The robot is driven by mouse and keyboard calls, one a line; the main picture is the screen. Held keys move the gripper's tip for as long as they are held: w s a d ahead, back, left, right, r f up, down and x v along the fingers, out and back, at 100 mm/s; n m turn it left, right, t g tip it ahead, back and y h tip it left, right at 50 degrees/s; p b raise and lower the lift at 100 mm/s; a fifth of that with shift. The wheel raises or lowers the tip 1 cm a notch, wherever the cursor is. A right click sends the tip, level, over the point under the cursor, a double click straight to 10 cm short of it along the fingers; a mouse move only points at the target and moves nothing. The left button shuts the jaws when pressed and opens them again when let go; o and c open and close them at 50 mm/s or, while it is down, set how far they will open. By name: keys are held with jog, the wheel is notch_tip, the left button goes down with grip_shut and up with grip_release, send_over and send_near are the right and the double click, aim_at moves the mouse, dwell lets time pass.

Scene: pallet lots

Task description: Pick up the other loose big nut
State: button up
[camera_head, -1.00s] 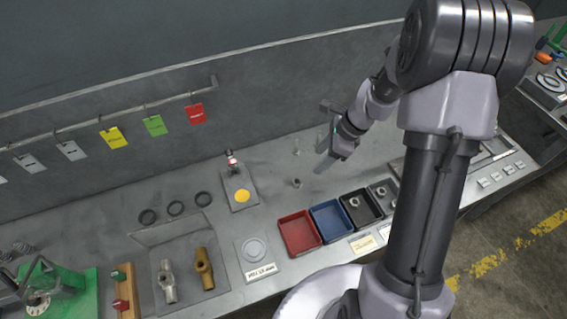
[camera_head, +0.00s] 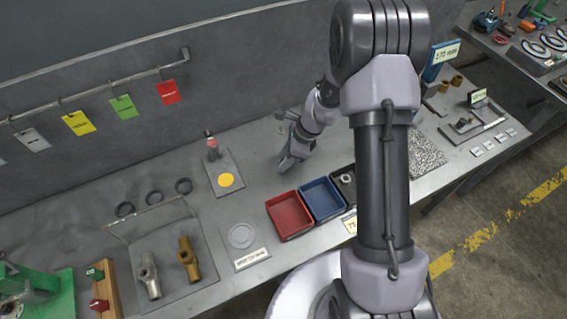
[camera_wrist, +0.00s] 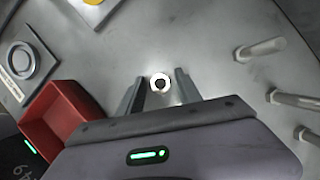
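A loose big nut (camera_wrist: 160,83), a bright metal ring with a dark hole, lies on the grey bench in the wrist view. My gripper (camera_wrist: 159,77) is open, with one fingertip on each side of the nut and a visible gap on both sides. I cannot tell the height of the fingertips above the bench. In the head view my gripper (camera_head: 287,165) is low over the bench, behind the red and blue trays, and the loose nut is hidden there. Another nut (camera_head: 346,178) sits in the black tray, partly covered by my arm.
A red tray (camera_head: 290,232) and a blue tray (camera_head: 323,212) stand in front of my gripper. A plate with a yellow disc (camera_head: 226,180) lies to the left. Bench around the nut is clear.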

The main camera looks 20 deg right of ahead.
grip_shut()
